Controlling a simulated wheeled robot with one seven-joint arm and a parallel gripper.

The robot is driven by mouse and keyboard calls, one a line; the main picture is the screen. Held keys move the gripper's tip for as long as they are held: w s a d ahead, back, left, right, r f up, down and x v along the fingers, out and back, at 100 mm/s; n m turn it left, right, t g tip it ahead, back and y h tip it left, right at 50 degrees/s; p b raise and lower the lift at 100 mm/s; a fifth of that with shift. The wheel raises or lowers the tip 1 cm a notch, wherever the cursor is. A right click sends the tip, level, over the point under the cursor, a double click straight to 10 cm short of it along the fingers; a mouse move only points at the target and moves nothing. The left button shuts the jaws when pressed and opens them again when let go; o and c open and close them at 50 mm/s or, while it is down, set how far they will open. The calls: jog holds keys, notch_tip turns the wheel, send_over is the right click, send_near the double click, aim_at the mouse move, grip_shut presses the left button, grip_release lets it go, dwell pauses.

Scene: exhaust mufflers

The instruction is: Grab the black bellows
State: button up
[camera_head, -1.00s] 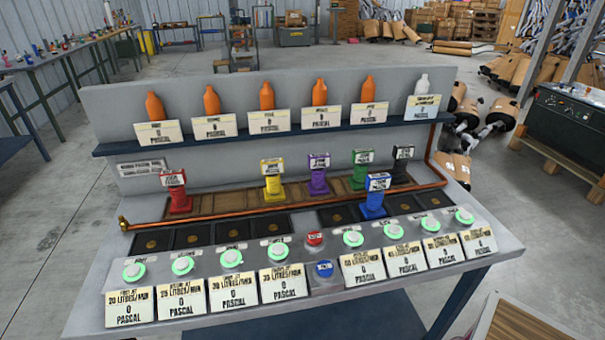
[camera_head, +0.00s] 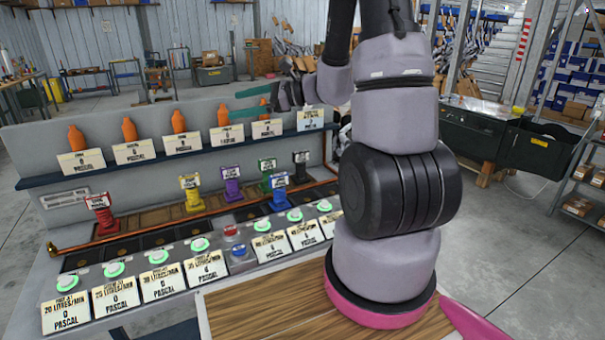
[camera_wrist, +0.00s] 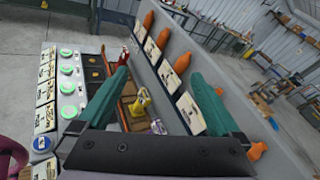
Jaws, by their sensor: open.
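The black bellows (camera_head: 301,158) stands upright at the right end of the wooden strip on the bench, in the head view. Its label block tops it, and the blue bellows (camera_head: 279,190) stands nearer me, to its left. My gripper (camera_head: 250,102) has teal fingers. They are spread and empty, above the bench and to the upper left of the black bellows in the picture. In the wrist view my gripper (camera_wrist: 155,62) points along the bench over the yellow bellows (camera_wrist: 140,102) and purple bellows (camera_wrist: 158,128). I cannot make out the black bellows there.
Red (camera_head: 102,212) and green bellows (camera_head: 267,170) share the bench. A back shelf (camera_head: 50,181) carries orange bottles and pressure signs. A copper pipe (camera_head: 170,240) edges the row. Green-lit buttons and signs line the front. Beyond the bench's left end is open floor.

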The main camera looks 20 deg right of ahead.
jog(key=w+d+f+m+t+h, duration=0.3)
jog(key=w+d+f+m+t, duration=0.2)
jog(key=w+d+f+m, duration=0.15)
jog(key=m+t+h, duration=0.3)
jog(key=m+h, duration=0.6)
jog(key=h, duration=0.1)
send_near(301, 155)
jog(key=w, duration=0.4)
jog(key=shift+a+f, duration=0.2)
jog(key=shift+f, duration=0.05)
jog(key=w, duration=0.2)
jog(key=w+f, duration=0.1)
jog(key=w, duration=0.1)
jog(key=shift+w, duration=0.25)
jog(key=w, duration=0.1)
jog(key=w+f, duration=0.1)
jog(key=w, duration=0.3)
jog(key=shift+w+d+f, duration=0.15)
jog(key=shift+w+f, duration=0.1)
jog(key=shift+f, duration=0.1)
grip_shut()
